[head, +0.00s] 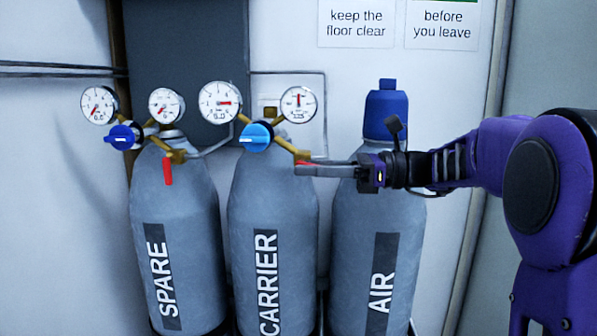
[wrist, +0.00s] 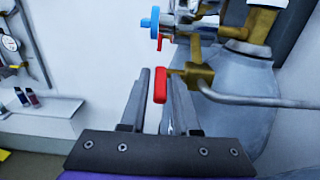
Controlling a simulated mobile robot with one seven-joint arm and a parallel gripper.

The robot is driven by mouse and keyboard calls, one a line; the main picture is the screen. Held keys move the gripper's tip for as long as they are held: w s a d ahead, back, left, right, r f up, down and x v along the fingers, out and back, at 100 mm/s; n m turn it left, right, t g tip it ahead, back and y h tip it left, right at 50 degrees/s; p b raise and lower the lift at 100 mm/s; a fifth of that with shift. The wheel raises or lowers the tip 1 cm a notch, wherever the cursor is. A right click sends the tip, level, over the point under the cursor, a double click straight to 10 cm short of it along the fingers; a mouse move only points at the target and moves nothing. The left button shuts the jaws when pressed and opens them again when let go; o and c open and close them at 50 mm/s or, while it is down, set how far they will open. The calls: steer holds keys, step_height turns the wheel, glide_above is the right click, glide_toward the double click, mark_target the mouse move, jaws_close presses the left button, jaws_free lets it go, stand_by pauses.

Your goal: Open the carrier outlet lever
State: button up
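The carrier cylinder (head: 275,205) stands between the spare and air cylinders in the head view. A light-blue knob (head: 257,137) sits on its regulator. Its brass outlet (head: 288,147) reaches right to a red lever (head: 305,162), mostly hidden there by my fingers. In the wrist view the red lever (wrist: 160,86) extends from the brass valve (wrist: 197,76) toward my gripper. My gripper (head: 303,169), also in the wrist view (wrist: 157,103), is open, with a finger on either side of the lever. I cannot tell whether either finger touches it.
The spare cylinder (head: 178,215) on the left has its own red lever (head: 168,171), hanging down. The air cylinder (head: 375,250) with a blue cap (head: 386,112) stands close behind my gripper. A grey pipe (wrist: 260,101) runs beside the valve. A wall shelf (wrist: 40,112) is at left.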

steer(key=shift+a, duration=1.2)
jaws_close()
